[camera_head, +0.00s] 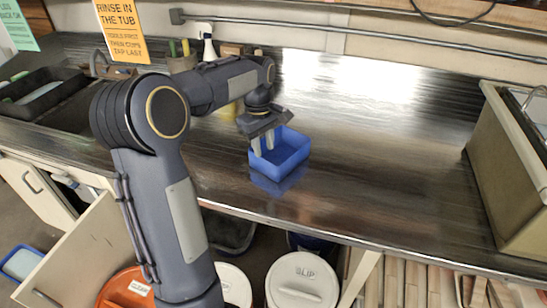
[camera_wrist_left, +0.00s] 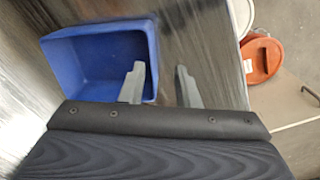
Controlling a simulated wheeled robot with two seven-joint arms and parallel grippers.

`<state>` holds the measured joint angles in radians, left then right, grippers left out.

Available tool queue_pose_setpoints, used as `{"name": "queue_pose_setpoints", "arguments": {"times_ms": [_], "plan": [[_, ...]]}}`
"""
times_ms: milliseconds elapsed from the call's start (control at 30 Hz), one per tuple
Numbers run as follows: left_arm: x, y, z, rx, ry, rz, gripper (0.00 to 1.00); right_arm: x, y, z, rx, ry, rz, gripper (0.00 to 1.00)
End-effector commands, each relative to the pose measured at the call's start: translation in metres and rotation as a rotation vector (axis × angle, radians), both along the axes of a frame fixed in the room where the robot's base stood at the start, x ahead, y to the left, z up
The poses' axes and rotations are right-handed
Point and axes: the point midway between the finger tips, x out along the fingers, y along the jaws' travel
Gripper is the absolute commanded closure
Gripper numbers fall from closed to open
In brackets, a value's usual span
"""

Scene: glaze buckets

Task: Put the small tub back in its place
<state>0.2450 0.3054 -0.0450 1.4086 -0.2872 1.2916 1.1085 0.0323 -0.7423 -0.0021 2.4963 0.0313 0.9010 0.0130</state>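The small tub is a blue rectangular open box (camera_head: 283,153) standing upright on the dark metal counter, near its front edge. In the left wrist view the tub (camera_wrist_left: 88,58) looks empty. My left gripper (camera_head: 262,145) is over the tub's near-left side. In the left wrist view its fingers (camera_wrist_left: 161,78) are apart, one over the tub's inside and one outside, with the tub wall between them and gaps visible. The tub's near-left rim is partly hidden by the gripper. My right gripper is not in view.
A large beige sink or basin (camera_head: 508,165) stands at the right end of the counter. A dark tray (camera_head: 40,98) is at the left. A spray bottle (camera_head: 208,45) stands behind my arm. Lidded buckets, one white (camera_head: 302,283), are below the front edge. The counter right of the tub is clear.

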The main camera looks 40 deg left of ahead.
Motion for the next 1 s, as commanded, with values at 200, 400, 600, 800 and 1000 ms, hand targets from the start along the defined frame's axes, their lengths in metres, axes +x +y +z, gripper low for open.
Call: {"name": "queue_pose_setpoints", "arguments": {"times_ms": [200, 400, 600, 800, 1000], "plan": [[0.021, 0.021, -0.022, 0.027, 0.058, 0.137, 0.71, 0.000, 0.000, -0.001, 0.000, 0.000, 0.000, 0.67], [0.021, 0.021, -0.042, 0.027, 0.061, 0.144, 0.71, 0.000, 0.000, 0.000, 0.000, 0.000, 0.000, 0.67], [0.023, 0.020, -0.066, 0.027, 0.063, 0.143, 0.71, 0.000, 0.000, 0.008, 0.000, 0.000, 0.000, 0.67], [0.025, 0.019, -0.093, 0.027, 0.060, 0.142, 0.71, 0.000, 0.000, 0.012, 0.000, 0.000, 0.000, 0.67], [0.026, 0.019, -0.098, 0.028, 0.057, 0.141, 0.71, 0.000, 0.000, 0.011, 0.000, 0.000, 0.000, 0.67]]}}
